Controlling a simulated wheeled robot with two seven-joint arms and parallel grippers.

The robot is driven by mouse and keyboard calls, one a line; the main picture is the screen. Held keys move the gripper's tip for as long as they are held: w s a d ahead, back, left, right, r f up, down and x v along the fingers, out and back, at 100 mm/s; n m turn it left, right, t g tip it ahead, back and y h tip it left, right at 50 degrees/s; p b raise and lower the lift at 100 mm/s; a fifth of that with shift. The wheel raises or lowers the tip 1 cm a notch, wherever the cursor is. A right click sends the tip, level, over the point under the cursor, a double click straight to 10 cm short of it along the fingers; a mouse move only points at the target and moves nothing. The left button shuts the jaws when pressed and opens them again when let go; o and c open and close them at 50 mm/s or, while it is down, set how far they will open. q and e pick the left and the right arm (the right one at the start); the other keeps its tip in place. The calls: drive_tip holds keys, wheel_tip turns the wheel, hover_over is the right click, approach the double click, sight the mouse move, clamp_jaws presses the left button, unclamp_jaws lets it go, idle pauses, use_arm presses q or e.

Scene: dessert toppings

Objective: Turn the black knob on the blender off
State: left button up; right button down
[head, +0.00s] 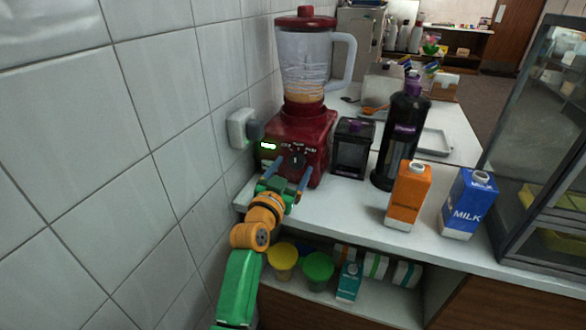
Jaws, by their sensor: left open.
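A red blender (312,135) with a clear jug (303,65) stands on the white counter against the tiled wall. Some tan stuff sits low in the jug. The black knob (296,160) is on the front of the red base, with small white markings above it and a lit green display to its left. My left gripper (289,178) is open in front of the base, its two blue fingers pointing up at it, one on each side of and below the knob. Whether the fingers touch the base cannot be told. My right gripper is not in view.
A black container (352,148), a tall black bottle (402,135), an orange carton (408,195) and a blue milk carton (468,203) stand right of the blender. A wall plug (241,128) is at left. Cups and cartons fill the shelf below. A glass case (545,150) bounds the right.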

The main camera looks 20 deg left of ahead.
use_arm(q)
drive_tip(key=shift+w, duration=0.55)
clamp_jaws()
drive_tip(key=shift+r+n+p, duration=0.1)
drive_tip(key=shift+n+p, duration=0.9)
drive_tip(key=shift+n, duration=0.6)
drive_tip(key=shift+n+p, duration=0.85)
drive_tip(key=shift+n, duration=1.45)
drive_tip(key=shift+d, duration=0.1)
unclamp_jaws()
drive_tip(key=shift+s, duration=0.1)
